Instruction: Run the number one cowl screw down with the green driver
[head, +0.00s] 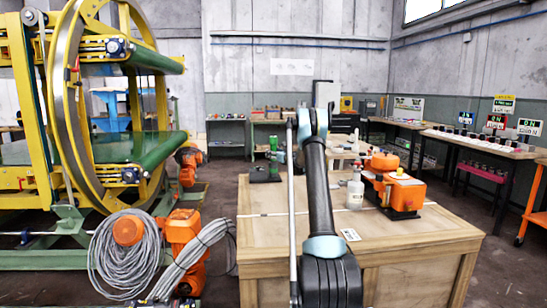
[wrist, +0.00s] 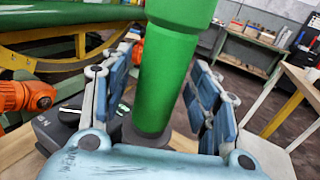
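The green driver (head: 273,157) stands upright on a dark base (head: 264,174) at the far left of the wooden crate top. In the wrist view the driver (wrist: 168,75) rises between the two finger linkages of my gripper (wrist: 160,88). The fingers are spread either side of it, with a narrow gap visible on the left; contact on the right is unclear. An orange machine (head: 397,190) sits on the crate's right side. No numbered cowl screw can be made out.
The crate top (head: 420,225) is mostly bare in front. A yellow ring machine (head: 70,100) and coiled grey cable (head: 125,262) are at the left. Benches (head: 480,145) line the right wall.

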